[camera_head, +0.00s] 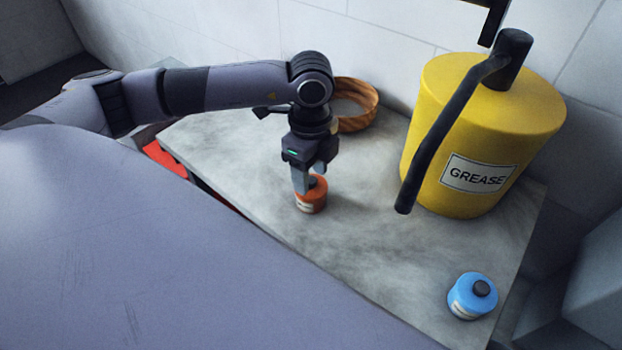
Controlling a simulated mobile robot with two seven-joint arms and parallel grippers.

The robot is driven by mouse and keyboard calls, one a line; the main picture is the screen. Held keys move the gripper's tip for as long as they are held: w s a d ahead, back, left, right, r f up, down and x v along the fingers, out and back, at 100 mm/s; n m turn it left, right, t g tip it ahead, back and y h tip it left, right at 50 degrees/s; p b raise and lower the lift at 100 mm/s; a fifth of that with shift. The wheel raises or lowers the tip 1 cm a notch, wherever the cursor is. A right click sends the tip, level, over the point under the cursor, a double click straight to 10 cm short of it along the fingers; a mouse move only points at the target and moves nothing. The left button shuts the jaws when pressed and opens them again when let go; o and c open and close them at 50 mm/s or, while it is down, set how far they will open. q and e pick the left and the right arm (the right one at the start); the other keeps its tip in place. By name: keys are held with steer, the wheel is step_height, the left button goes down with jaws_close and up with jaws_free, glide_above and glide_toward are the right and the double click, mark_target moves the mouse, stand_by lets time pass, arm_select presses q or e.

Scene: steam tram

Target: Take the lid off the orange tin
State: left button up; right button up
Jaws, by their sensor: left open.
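The orange tin (312,203) stands upright on the grey worktop, near its front edge. It is small and round with a pale label low on its side. A dark knob shows on top of its lid (319,188). My left gripper (309,187) points down right at the tin's top, with its fingers open around or beside the knob. The fingers hide part of the lid, and I cannot tell whether they touch it. The lid looks seated on the tin. My right gripper is not in view.
A big yellow grease can (470,130) with a long black handle stands at the right of the worktop (370,240). A blue tin (470,297) with a dark knob is at the front right. A wooden ring-shaped bowl (366,102) is behind my left gripper, by the wall.

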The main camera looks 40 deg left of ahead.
mark_target(311, 177)
arm_select(q)
jaws_close()
stand_by(0.3)
step_height(311, 177, up, 20)
stand_by(0.6)
